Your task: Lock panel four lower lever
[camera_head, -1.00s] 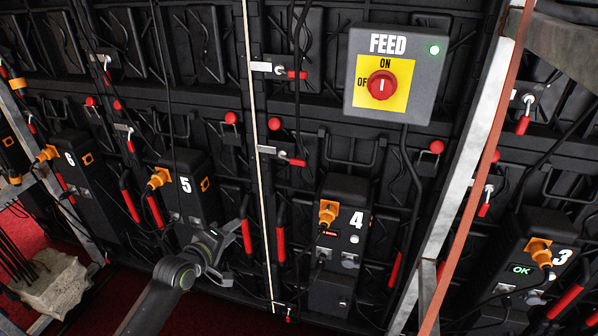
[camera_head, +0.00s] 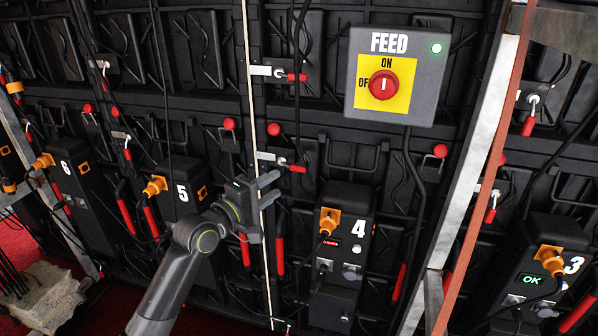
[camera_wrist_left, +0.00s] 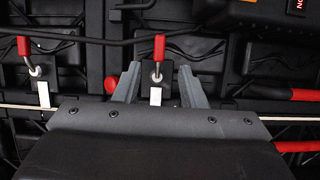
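Panel four's lower lever (camera_head: 297,168) has a red handle pointing right from a metal pivot on a white plate, just right of the pale vertical strip. My left gripper (camera_head: 272,188) is just below and left of it. In the left wrist view the same lever (camera_wrist_left: 159,47) stands between the open fingers (camera_wrist_left: 158,80), its red handle extending beyond their tips. I see no finger pressing on it. The upper lever (camera_head: 297,77) also points right; it shows in the left wrist view at left (camera_wrist_left: 23,45). My right gripper is not in view.
Box 4 (camera_head: 358,200) with an orange plug and red display is right of the gripper. The FEED box (camera_head: 398,75) is above right. Red handles (camera_head: 280,256) hang below the lever. A metal post (camera_head: 478,160) stands farther right.

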